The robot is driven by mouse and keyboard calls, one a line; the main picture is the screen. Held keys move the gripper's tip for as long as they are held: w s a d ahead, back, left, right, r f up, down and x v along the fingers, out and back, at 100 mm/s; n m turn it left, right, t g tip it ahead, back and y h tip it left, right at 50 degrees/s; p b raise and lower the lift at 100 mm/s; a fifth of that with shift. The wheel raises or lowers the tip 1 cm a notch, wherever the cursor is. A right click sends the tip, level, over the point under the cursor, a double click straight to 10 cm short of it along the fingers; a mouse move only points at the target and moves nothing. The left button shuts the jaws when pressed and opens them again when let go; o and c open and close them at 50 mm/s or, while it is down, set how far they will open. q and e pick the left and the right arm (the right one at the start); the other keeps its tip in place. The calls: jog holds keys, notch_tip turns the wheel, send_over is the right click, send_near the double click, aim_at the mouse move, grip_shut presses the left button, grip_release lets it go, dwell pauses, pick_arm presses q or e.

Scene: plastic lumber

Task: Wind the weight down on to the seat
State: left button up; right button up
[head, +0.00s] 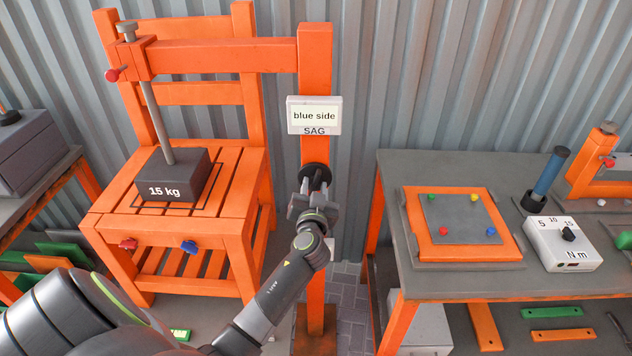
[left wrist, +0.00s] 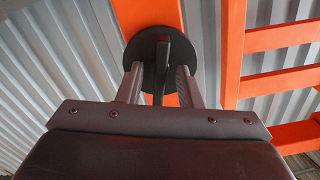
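A dark grey weight marked "15 kg" (head: 178,190) hangs on a grey rod (head: 157,122) from the orange overhead arm (head: 222,55). It is over the slatted seat (head: 226,185) of an orange chair, within a dark marked outline; I cannot tell whether its underside touches the slats. A black round crank (head: 316,170) sits on the orange post. My left gripper (head: 314,190) is at this crank. In the left wrist view, its fingers stand on either side of the crank's upright black bar (left wrist: 161,70), with narrow gaps showing, so it looks open. My right gripper is out of view.
A sign (head: 314,115) on the post reads "blue side" and "SAG". The chair front has a red knob (head: 128,244) and a blue knob (head: 189,247). A bench (head: 400,170) at right holds an orange-framed plate (head: 462,224) and a torque dial box (head: 562,243).

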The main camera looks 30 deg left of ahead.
pick_arm(q)
jog(key=shift+d, duration=0.1)
jog(key=shift+c, duration=0.4)
grip_shut()
jog(key=shift+m+b, duration=0.4)
jog(key=shift+b, duration=0.15)
jog(key=shift+m, duration=0.5)
jog(key=shift+o, duration=0.4)
grip_release()
